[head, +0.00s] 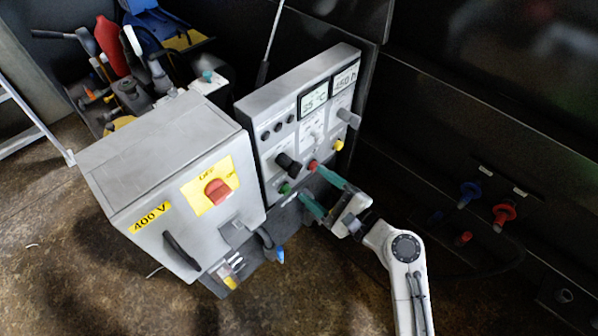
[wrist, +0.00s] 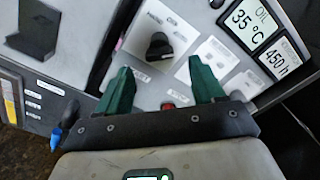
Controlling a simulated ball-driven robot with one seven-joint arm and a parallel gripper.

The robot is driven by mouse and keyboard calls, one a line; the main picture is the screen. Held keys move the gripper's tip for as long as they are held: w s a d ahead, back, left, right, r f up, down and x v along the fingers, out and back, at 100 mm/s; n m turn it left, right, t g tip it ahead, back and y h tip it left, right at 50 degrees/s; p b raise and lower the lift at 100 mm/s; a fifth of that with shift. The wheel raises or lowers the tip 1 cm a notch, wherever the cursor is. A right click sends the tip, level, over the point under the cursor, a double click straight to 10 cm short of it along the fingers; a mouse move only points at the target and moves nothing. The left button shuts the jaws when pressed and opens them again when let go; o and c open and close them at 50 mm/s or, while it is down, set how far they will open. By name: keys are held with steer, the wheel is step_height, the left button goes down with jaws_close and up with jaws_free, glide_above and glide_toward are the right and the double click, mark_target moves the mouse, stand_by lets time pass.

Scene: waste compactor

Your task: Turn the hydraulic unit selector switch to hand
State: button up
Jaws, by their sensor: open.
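A black rotary selector switch (head: 287,163) sits on a pale plate at the lower left of the grey control panel (head: 300,73). My gripper (head: 318,188) is in front of the lower part of the panel. Its two green fingers are apart with nothing between them. In the wrist view my gripper (wrist: 160,68) has a finger on each side below the switch, and neither visibly touches it. Whether the switch is at hand cannot be told.
A red button (head: 312,165), a green button (head: 285,189) and a yellow button (head: 338,145) are on the same panel. A grey 400 V cabinet (head: 150,165) with a red main switch (head: 217,190) stands to the left. Dark machine walls rise at right.

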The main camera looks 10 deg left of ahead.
mark_target(300, 173)
steer(key=x, duration=0.7)
steer(key=shift+b, duration=0.35)
steer(key=shift+c, duration=0.3)
